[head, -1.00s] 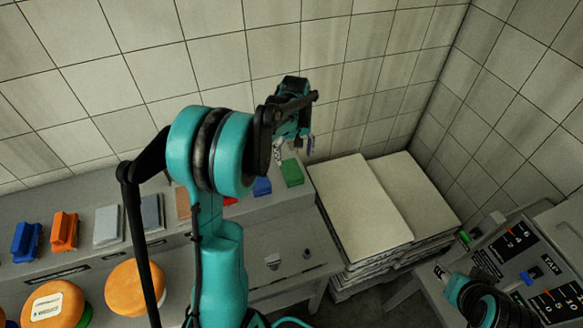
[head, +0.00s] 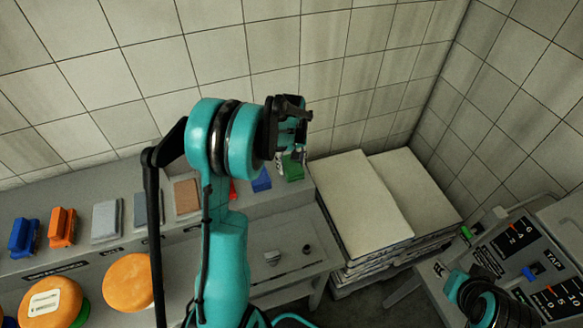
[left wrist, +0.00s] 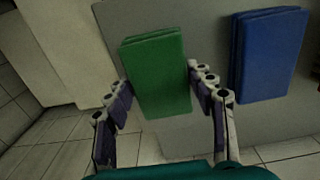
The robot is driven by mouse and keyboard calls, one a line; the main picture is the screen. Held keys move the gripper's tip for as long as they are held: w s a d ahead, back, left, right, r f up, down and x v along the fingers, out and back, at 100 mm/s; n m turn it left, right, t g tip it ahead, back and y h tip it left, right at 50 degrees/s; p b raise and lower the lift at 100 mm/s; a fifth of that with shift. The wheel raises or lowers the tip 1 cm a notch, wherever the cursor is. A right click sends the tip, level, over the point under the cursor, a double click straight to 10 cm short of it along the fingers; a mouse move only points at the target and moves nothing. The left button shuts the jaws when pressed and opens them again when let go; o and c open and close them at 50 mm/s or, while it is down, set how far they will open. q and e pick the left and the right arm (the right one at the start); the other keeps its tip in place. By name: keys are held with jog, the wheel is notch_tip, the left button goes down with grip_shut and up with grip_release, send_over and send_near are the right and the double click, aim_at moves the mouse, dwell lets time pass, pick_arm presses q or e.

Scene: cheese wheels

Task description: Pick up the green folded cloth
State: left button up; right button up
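The green folded cloth (left wrist: 156,72) lies on the grey shelf in the left wrist view, with a blue folded cloth to its right. My left gripper (left wrist: 160,84) is open, with one finger on each side of the green cloth's near part. I cannot tell whether the fingers touch it. In the head view the green cloth (head: 293,173) shows partly behind my left gripper (head: 291,160) at the shelf's right end. Part of my right arm shows at the lower right, but its finger state is unclear.
The blue cloth (head: 261,180) lies close to the left of the green one. A red item, a brown cloth (head: 187,197) and grey cloths follow further left. The tiled wall stands close behind. Pale stacked sheets (head: 365,205) stand to the right. Orange cheese wheels (head: 129,283) are at lower left.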

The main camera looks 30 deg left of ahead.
aim_at(291, 164)
pick_arm(q)
jog(key=c, duration=0.3)
jog(key=shift+r, duration=0.65)
notch_tip(291, 164, up, 3)
jog(key=shift+p, duration=0.4)
jog(key=s+d+r, duration=0.2)
jog(key=d, duration=0.1)
jog(key=s+d+r, duration=0.2)
jog(key=d, duration=0.1)
jog(key=s+d+r+p, duration=0.1)
jog(key=d+r, duration=0.1)
jog(key=d, duration=0.2)
jog(key=shift+s+d+r, duration=0.1)
jog(key=shift+s+r, duration=0.25)
jog(key=shift+s, duration=0.05)
jog(key=o, duration=0.4)
jog(key=c, duration=0.4)
